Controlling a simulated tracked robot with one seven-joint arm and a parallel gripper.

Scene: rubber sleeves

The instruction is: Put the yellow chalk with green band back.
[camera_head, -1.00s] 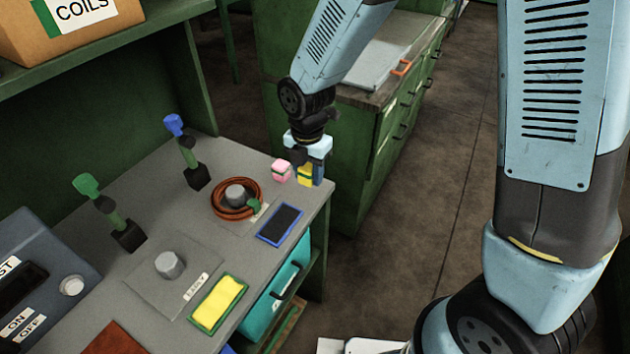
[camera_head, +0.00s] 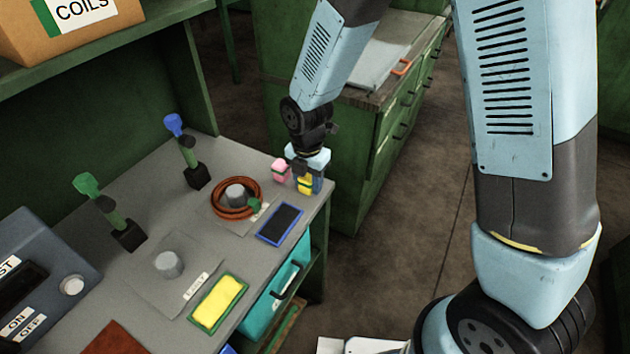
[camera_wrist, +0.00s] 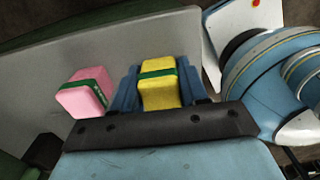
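The yellow chalk with green band (camera_wrist: 158,90) is a small yellow block with a dark green stripe, between the two blue fingers of my gripper (camera_wrist: 160,86) in the wrist view. The fingers lie against both sides of it, and my gripper appears shut on it. In the head view, the yellow chalk (camera_head: 305,184) shows below my gripper (camera_head: 309,180) at the bench's far right corner. I cannot tell whether its underside touches the bench. A pink chalk with a green band (camera_head: 281,170) stands close to its left; it also shows in the wrist view (camera_wrist: 84,95).
On the grey bench (camera_head: 150,215) are a brown coil around a grey knob (camera_head: 236,197), a blue-framed dark pad (camera_head: 280,225), a green-framed yellow pad (camera_head: 218,303) and two upright levers, blue-topped (camera_head: 188,152) and green-topped (camera_head: 108,212). The bench's right edge is near my gripper.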

